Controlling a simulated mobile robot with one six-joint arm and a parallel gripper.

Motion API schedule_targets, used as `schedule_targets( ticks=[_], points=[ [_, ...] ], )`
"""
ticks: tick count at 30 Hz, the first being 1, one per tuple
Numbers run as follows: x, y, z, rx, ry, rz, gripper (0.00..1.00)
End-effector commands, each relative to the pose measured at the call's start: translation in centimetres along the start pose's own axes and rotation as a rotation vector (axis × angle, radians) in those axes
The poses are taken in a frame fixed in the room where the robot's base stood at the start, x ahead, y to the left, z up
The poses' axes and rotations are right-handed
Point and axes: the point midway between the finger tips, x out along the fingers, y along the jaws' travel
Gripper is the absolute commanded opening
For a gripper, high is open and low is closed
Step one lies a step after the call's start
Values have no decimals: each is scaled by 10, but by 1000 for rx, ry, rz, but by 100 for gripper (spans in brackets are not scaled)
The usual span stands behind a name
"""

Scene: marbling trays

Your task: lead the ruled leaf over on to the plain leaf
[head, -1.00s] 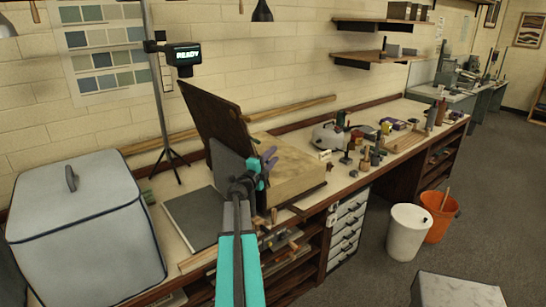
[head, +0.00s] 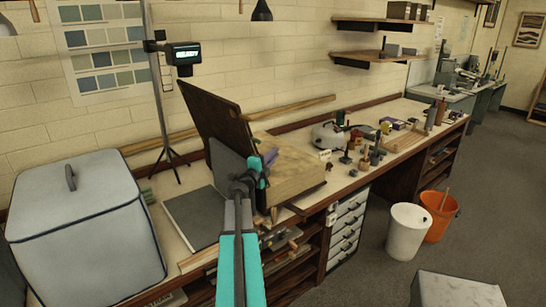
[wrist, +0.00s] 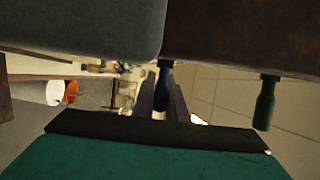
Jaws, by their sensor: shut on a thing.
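A dark brown board, which I take for the ruled leaf (head: 213,108), stands raised and tilted at the left of a pale wooden block (head: 298,172). No ruled lines can be made out on it. A flat dark grey sheet (head: 188,213) lies on the bench to its left; I cannot tell whether the sheet or the block is the plain leaf. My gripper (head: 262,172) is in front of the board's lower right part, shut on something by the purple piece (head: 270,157). The grip is largely hidden. In the wrist view, a brown surface (wrist: 225,45) fills the upper right.
A large grey covered box (head: 85,225) stands at the left of the bench. A stand with a display (head: 183,55) rises behind. Small tools and a rounded grey appliance (head: 327,136) lie to the right. White (head: 405,232) and orange (head: 440,212) bins stand on the floor.

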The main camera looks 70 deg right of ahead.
Motion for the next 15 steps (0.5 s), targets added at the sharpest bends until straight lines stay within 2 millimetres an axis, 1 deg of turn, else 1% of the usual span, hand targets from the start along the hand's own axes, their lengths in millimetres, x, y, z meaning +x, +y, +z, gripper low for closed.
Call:
schedule_targets(
  ticks=[6,15],
  points=[
    [12,4,-5,0,1,3,0],
    [15,6,-8,0,2,6,0]
  ],
)
